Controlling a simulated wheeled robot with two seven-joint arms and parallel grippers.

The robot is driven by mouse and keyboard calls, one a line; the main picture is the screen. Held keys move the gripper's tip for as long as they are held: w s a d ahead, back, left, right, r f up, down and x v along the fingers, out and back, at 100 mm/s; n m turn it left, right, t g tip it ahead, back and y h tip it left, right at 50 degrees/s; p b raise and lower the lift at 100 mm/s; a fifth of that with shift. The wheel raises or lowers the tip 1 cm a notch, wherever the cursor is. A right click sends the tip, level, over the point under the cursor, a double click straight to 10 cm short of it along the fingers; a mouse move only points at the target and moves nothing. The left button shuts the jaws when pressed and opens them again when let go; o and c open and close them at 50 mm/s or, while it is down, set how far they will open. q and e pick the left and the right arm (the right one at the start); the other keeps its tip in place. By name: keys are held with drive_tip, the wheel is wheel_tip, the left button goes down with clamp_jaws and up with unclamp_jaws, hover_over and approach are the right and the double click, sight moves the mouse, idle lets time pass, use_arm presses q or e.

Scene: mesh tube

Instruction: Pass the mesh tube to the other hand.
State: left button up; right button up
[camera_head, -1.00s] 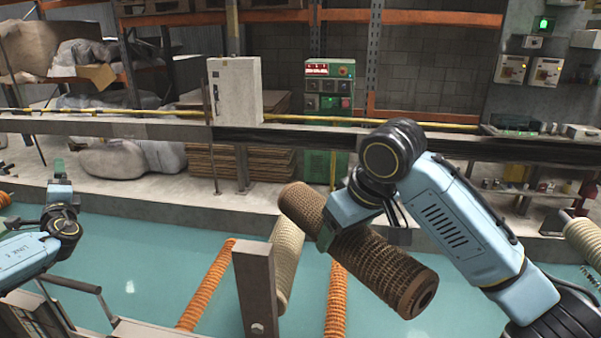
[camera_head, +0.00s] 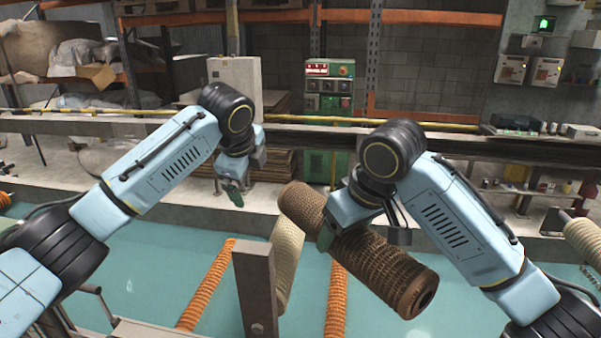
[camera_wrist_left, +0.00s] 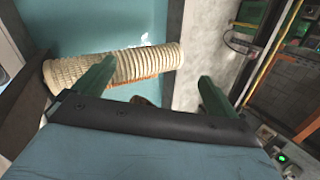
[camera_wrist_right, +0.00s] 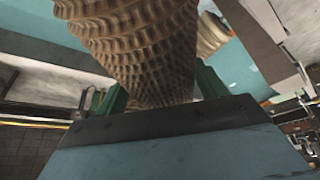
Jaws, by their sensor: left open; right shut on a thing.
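The mesh tube (camera_head: 386,270) is brown, with a woven, ridged surface and a dark hole at its near end. It is held in the air, slanting from upper left to lower right in the head view. My right gripper (camera_head: 326,236) is shut on it around its middle; the tube (camera_wrist_right: 140,45) fills the space between the fingers in the right wrist view. My left gripper (camera_head: 234,190) is open and empty, to the left of the tube's far end and apart from it. Its two green fingers (camera_wrist_left: 152,88) are spread in the left wrist view.
A cream ridged tube (camera_head: 286,258) stands lower down behind a brown post (camera_head: 255,290). Orange ridged tubes (camera_head: 207,287) lie below on either side. A long ledge (camera_head: 130,185) with a yellow rail runs across the back.

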sight(320, 218)
use_arm(q)
drive_tip(key=s+d+r+m+g+h, duration=0.3)
drive_tip(key=s+d+r+m, duration=0.2)
drive_tip(key=s+d+m, duration=0.5)
drive_tip(key=w+d+f+n, duration=0.1)
drive_tip(key=f, duration=0.2)
drive_tip(key=w+d+f+n, duration=0.1)
drive_tip(key=d+f, duration=0.1)
drive_tip(key=f, duration=0.2)
drive_tip(key=w+d+f, duration=0.1)
drive_tip(key=d+f, duration=0.1)
drive_tip(key=f, duration=0.1)
drive_tip(key=shift+w+d+f+n, duration=0.1)
drive_tip(key=shift+w+f+n, duration=0.15)
drive_tip(key=shift+w+n, duration=0.15)
drive_tip(key=shift+c, duration=0.5)
drive_tip(key=shift+h, duration=0.3)
drive_tip(key=c, duration=1.2)
drive_tip(key=shift+r, duration=0.1)
drive_tip(key=shift+c, duration=0.2)
use_arm(e)
drive_tip(key=o, duration=1.3)
drive_tip(key=shift+o, duration=0.2)
